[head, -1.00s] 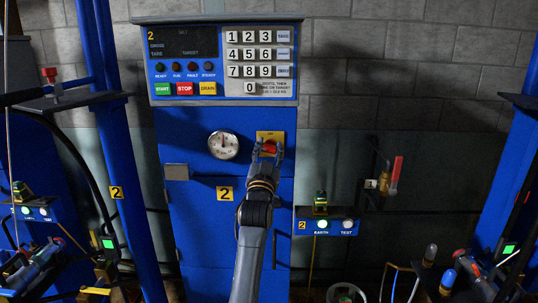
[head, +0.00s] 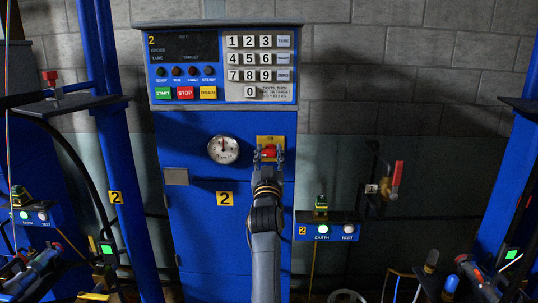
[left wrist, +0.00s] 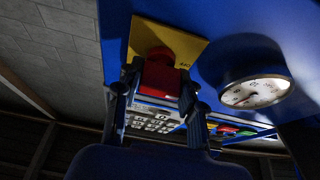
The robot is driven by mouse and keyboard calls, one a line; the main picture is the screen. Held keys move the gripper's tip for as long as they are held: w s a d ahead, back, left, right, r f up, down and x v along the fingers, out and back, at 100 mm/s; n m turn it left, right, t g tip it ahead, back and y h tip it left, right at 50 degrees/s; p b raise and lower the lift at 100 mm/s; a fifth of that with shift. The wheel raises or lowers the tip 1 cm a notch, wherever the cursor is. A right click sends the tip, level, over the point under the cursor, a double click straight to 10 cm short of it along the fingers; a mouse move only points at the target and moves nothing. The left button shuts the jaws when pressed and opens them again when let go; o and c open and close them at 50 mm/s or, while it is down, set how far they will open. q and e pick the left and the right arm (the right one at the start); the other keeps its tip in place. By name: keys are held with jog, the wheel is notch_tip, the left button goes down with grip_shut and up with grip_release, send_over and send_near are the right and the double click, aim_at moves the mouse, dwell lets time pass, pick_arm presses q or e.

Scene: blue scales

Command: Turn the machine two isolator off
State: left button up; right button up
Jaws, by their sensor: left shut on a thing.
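The machine two isolator is a red knob (head: 269,153) on a yellow plate (head: 270,141), on the front of the blue cabinet marked 2. It also shows in the left wrist view as a red knob (left wrist: 162,74) on its yellow plate (left wrist: 168,38). My left gripper (head: 269,157) is at the knob, with a finger on each side of it, shut on it. In the left wrist view the dark fingers (left wrist: 160,95) flank the knob. The knob's exact angle is hard to read. My right gripper is not in view.
A round gauge (head: 223,149) sits left of the isolator. The keypad panel (head: 222,65) is above. An EARTH/TEST box (head: 328,229) and a red-handled valve (head: 396,177) are to the right. A blue post (head: 125,190) stands at left.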

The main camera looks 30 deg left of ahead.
pick_arm(q)
jog(key=o, duration=1.2)
jog(key=shift+f, duration=0.1)
notch_tip(320, 180, up, 10)
jog(key=shift+r, duration=0.1)
